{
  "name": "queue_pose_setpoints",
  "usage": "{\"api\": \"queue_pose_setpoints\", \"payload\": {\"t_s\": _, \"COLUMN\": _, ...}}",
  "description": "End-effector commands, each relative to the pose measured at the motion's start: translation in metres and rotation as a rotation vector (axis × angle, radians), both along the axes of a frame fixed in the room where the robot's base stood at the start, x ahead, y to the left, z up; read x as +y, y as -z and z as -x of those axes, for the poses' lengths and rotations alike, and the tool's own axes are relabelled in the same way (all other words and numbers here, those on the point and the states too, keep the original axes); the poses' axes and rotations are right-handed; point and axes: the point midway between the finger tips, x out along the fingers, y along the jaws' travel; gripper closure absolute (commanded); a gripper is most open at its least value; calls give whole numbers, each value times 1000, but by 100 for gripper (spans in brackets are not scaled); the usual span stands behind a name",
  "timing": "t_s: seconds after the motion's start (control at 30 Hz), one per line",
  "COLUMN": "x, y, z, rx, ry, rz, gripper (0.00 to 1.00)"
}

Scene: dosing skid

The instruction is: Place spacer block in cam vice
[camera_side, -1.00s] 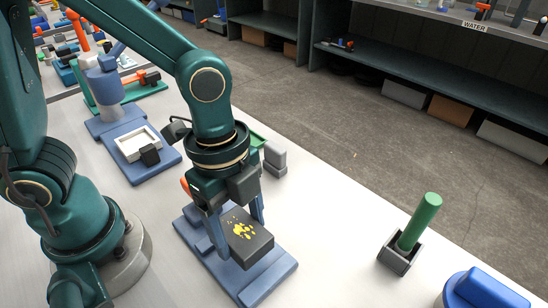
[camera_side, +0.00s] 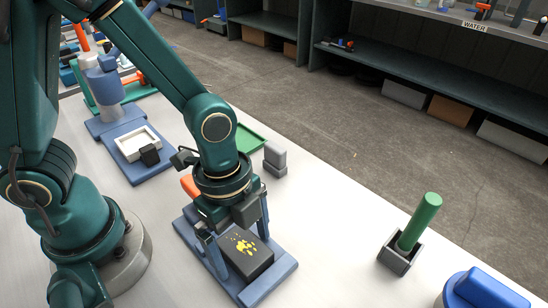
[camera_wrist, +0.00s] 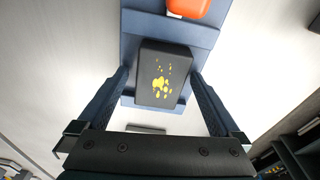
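The spacer block (camera_side: 247,253) is dark grey with yellow marks on top. It sits low on the blue cam vice (camera_side: 277,272) in the side view. In the wrist view the block (camera_wrist: 163,77) lies over the blue vice base (camera_wrist: 150,27), and the vice's orange lever (camera_wrist: 188,7) is at the top edge. The lever (camera_side: 190,185) also shows beside my wrist in the side view. My gripper (camera_side: 243,245) is open, with one finger on either side of the block. The fingers look slightly apart from it. The contact beneath the block is hidden.
A green cylinder (camera_side: 419,222) leans in a grey holder (camera_side: 400,258) at right. A grey block (camera_side: 275,158) stands behind the vice near a green tray (camera_side: 249,138). A blue fixture with a white frame (camera_side: 138,143) is at left. The table between vice and holder is clear.

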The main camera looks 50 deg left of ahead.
Motion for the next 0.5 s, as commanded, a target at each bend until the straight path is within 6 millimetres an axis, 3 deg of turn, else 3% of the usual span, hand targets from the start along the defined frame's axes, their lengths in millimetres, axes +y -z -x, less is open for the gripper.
{"api": "queue_pose_setpoints", "payload": {"t_s": 0.27, "x": 0, "y": -7, "z": -1, "rx": -4, "ry": -1, "rz": 2, "gripper": 0}}
{"api": "queue_pose_setpoints", "payload": {"t_s": 0.5, "x": 4, "y": -43, "z": -2, "rx": -11, "ry": 0, "rz": 4, "gripper": 0}}
